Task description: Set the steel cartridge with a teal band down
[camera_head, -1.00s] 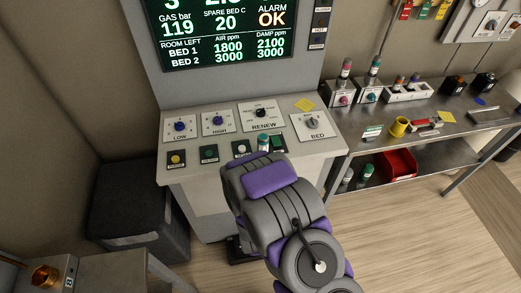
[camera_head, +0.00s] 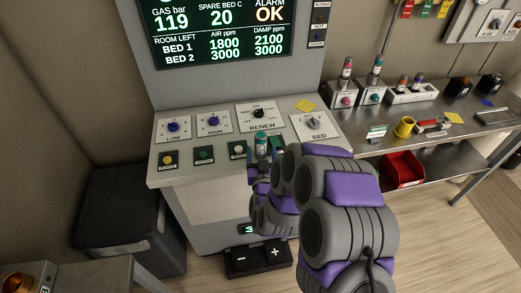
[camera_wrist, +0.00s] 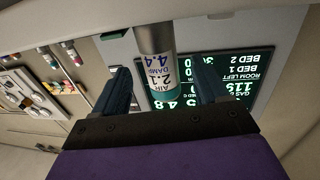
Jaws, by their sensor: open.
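The steel cartridge with a teal band (camera_head: 262,147) is upright at the front edge of the console (camera_head: 185,180), beside the row of coloured buttons. In the wrist view the cartridge (camera_wrist: 154,45) shows a steel body, a white label reading AIR 2.1 and DAMP 4.4, and its teal band near my palm. My gripper (camera_wrist: 162,88) is open, with one dark finger on each side of the cartridge and a visible gap on both sides.
The console carries dials, buttons and a yellow note (camera_head: 306,105) under a screen (camera_head: 222,25). A minus/plus pedal (camera_head: 258,256) lies on the floor below. A steel bench (camera_head: 360,145) at right holds other cartridges, a yellow mug (camera_head: 404,127) and a red bin (camera_head: 403,170).

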